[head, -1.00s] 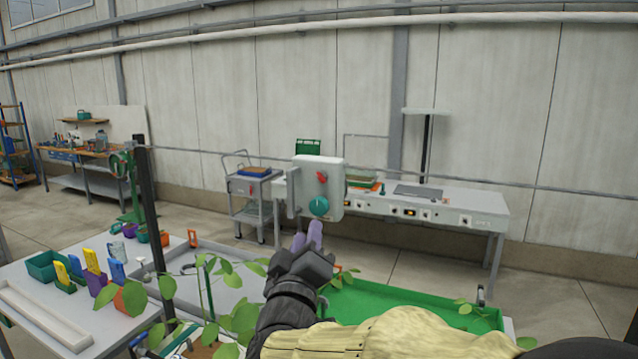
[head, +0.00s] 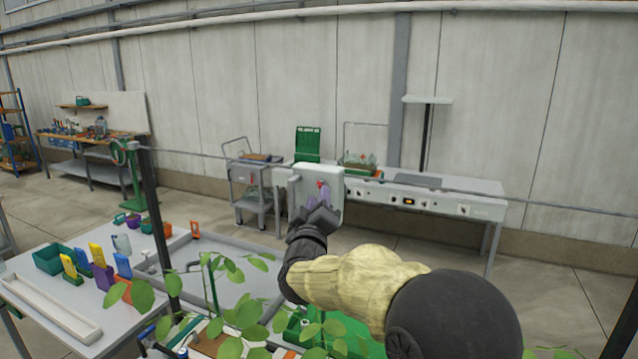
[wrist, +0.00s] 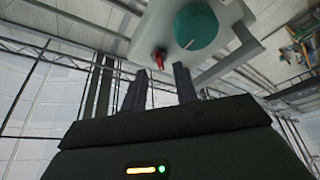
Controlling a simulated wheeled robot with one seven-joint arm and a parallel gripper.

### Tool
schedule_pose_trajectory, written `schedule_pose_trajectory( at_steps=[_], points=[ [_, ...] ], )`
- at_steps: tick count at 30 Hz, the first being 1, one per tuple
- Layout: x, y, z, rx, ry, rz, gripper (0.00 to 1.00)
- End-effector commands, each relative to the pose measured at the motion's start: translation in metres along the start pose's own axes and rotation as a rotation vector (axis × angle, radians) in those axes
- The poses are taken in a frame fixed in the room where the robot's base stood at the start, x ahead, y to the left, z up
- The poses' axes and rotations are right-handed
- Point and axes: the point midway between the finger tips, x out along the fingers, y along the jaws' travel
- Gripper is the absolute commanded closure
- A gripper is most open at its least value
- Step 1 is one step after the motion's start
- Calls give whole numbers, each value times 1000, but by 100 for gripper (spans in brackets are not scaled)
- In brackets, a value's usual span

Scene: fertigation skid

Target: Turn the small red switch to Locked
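The small red switch (wrist: 158,57) is on the front of a pale grey box (head: 333,174) that also carries a large teal knob (wrist: 196,25). In the head view the red switch (head: 321,184) shows just above my fingertips, and my gripper hides the teal knob. My gripper (wrist: 160,70) is open and empty, with its two fingers apart. In the wrist view the switch lies just beyond the fingertips, roughly between them. I cannot tell whether a finger touches it. The switch's position marking is too small to read.
Leafy plants (head: 235,310) stand in front below my arm. A grey table (head: 60,290) with small coloured containers is at the left. A long bench (head: 455,200) and a cart (head: 250,180) stand behind the box.

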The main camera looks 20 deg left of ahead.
Motion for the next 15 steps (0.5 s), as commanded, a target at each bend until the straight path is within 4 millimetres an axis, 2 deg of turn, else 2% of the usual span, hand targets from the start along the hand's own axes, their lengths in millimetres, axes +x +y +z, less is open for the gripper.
schedule_pose_trajectory(
  at_steps=[1, 6, 15],
  points=[
    [10, 2, -2, -1, -1, 0, 71],
    [26, 1, -1, -1, 0, 0, 71],
    [28, 0, 0, -1, 0, 0, 71]
  ],
)
